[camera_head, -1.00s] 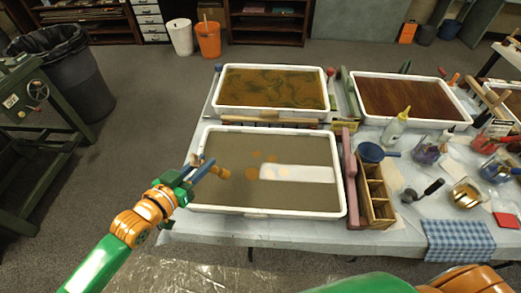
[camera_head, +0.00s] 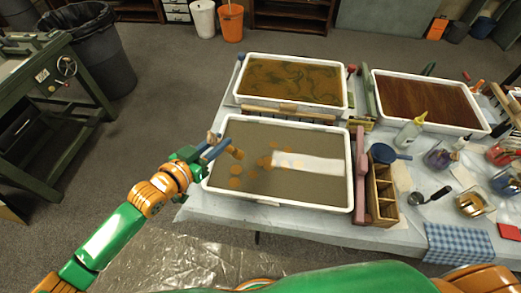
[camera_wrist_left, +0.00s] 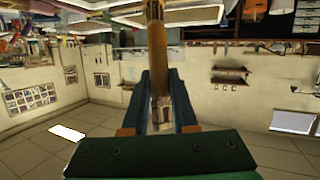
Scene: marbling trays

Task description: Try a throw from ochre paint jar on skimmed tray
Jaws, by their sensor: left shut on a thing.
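The near tray (camera_head: 279,206) has a white rim and a grey-brown surface with a pale strip on its right half. Several round ochre spots (camera_head: 235,183) lie on the surface, at the left and around the middle. My left gripper (camera_head: 212,148) is over the tray's left edge, shut on a brush with an ochre tip (camera_head: 237,153). The brush tip is over the left part of the tray; its height is unclear. In the left wrist view the brush (camera_wrist_left: 157,50) stands between the fingers. A jar with ochre-brown contents (camera_head: 470,204) is on the right of the table. My right gripper is out of view.
Two more trays, one olive (camera_head: 292,104) and one red-brown (camera_head: 425,125), stand behind. A wooden divided box (camera_head: 383,222), a blue pot (camera_head: 382,153), a squeeze bottle (camera_head: 410,133) and a checked cloth (camera_head: 459,243) are to the right.

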